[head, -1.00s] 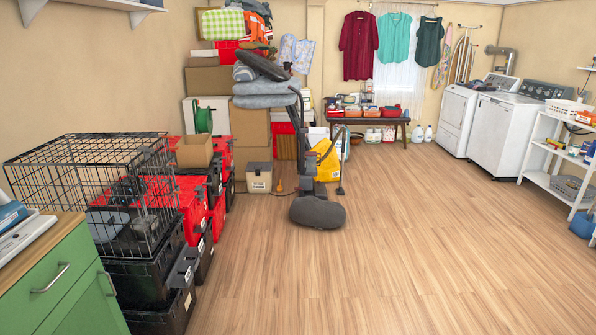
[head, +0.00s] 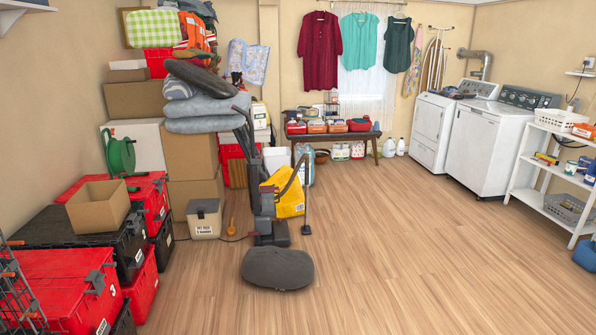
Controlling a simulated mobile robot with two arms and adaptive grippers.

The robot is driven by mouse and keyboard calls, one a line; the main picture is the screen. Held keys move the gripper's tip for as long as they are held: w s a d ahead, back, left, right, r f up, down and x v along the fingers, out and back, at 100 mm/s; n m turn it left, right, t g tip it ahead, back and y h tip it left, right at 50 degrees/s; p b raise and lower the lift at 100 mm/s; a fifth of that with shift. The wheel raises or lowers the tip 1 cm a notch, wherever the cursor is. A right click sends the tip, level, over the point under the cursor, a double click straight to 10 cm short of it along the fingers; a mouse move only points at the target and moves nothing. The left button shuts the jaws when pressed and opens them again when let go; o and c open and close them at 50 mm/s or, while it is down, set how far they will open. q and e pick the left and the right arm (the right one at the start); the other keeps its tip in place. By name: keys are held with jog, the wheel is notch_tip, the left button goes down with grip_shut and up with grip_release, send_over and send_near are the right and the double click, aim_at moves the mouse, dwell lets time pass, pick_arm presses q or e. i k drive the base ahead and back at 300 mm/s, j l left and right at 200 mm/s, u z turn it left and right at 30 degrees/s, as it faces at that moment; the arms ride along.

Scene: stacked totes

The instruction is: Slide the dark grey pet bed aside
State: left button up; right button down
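A dark grey, rounded, cushion-like thing (head: 278,268) lies flat on the wood floor, right in front of an upright vacuum cleaner (head: 268,190). It looks like the dark grey pet bed, and its back edge is close to or touching the vacuum's base. Another dark, oval, flat thing (head: 201,77) lies tilted on top of grey-blue cushions (head: 205,115) on the stack behind; I cannot tell for certain which of the two is the pet bed. Neither of my grippers is in view.
Red and black totes (head: 70,285), an open cardboard box (head: 98,205) and part of a wire cage (head: 18,290) line the left. A small lidded bin (head: 205,218) and a yellow bag (head: 290,200) flank the vacuum. The floor (head: 430,250) to the right is clear.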

aim_at(274, 267)
jog(key=i, duration=2.25)
